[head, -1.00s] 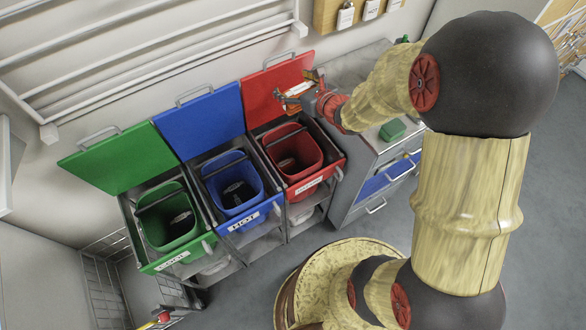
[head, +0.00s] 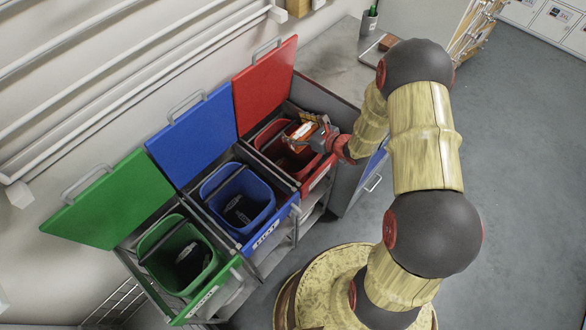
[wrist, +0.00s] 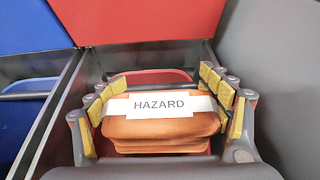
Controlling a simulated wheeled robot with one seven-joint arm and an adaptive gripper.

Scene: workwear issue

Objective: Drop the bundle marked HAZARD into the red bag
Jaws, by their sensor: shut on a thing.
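An orange folded bundle (wrist: 160,128) with a white band reading HAZARD sits between the yellow-padded fingers of my gripper (wrist: 165,112) in the wrist view. My gripper is shut on it from both sides. In the head view my gripper (head: 308,137) holds the bundle (head: 298,130) over the opening of the red bag (head: 274,133). Part of the red bag's rim shows behind the bundle in the wrist view (wrist: 152,77). My gripper and the bundle hide much of the bag's inside.
The red bag's lid (head: 264,88) stands open behind it. To the left are a blue bag (head: 238,196) and a green bag (head: 178,252), each with a raised lid and dark contents. A grey cabinet (head: 345,65) stands close on the right.

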